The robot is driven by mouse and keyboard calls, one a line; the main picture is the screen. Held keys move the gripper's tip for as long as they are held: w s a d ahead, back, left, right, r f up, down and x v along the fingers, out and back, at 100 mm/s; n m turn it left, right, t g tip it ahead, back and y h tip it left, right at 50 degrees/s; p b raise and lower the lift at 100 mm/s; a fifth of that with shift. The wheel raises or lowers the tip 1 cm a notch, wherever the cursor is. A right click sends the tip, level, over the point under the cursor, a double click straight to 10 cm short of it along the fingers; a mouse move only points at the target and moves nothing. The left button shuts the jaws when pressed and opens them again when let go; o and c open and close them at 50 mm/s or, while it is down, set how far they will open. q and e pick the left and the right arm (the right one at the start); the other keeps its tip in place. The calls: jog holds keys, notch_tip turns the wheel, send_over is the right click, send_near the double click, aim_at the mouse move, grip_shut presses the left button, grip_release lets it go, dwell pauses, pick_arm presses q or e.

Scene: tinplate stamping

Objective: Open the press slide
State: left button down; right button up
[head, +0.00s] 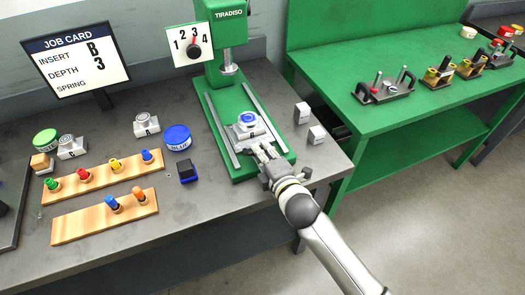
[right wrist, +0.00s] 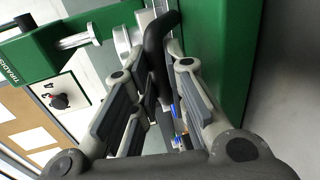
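The green press (head: 226,70) stands at the back of the grey bench, with its slide (head: 249,129) on the rails of the green bed. The slide is pulled to the front part of the bed, clear of the ram, and carries a pale block with a blue round top (head: 248,118). My right gripper (head: 264,152) is at the front of the slide. In the right wrist view the dark curved slide handle (right wrist: 160,50) stands between the fingers of my right gripper (right wrist: 160,85); whether they press on it is unclear. My left gripper is not in view.
A job card (head: 75,52) reads insert B, depth 3. The press dial (head: 193,46) has a red pointer. Wooden racks (head: 105,177) with coloured pegs, tins and blocks lie left. Two small pale blocks (head: 316,134) stand right of the press. A green bench (head: 400,120) is farther right.

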jog(key=o, duration=0.4)
jog(key=shift+w, duration=0.1)
jog(key=v, duration=1.2)
jog(key=shift+d, duration=0.1)
